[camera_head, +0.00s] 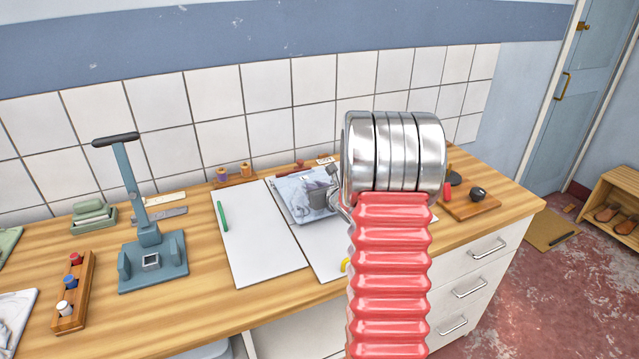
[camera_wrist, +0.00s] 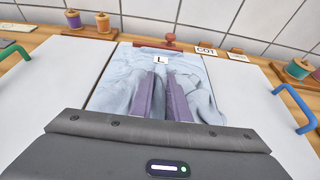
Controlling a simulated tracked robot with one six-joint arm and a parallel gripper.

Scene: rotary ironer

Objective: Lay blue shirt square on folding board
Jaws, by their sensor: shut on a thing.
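The pale blue shirt (camera_head: 299,197) lies bunched and creased over the middle of the white folding board (camera_head: 256,245). In the wrist view the shirt (camera_wrist: 120,75) spreads between the board's left panel (camera_wrist: 55,75) and right panel (camera_wrist: 245,90), with folds gathered around my fingers. A small tag marked L shows near its far edge. My gripper (camera_wrist: 160,80) has its two purple fingers pointing down into the cloth and is shut on the shirt. In the head view my arm hides part of the shirt and the board's right side.
The board has a green handle (camera_head: 222,216) and a blue handle (camera_wrist: 296,108). Thread spools (camera_wrist: 73,19) and small cards (camera_wrist: 206,49) stand behind it. A blue lever press (camera_head: 152,255) stands to the left. Some bare wooden counter lies between press and board.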

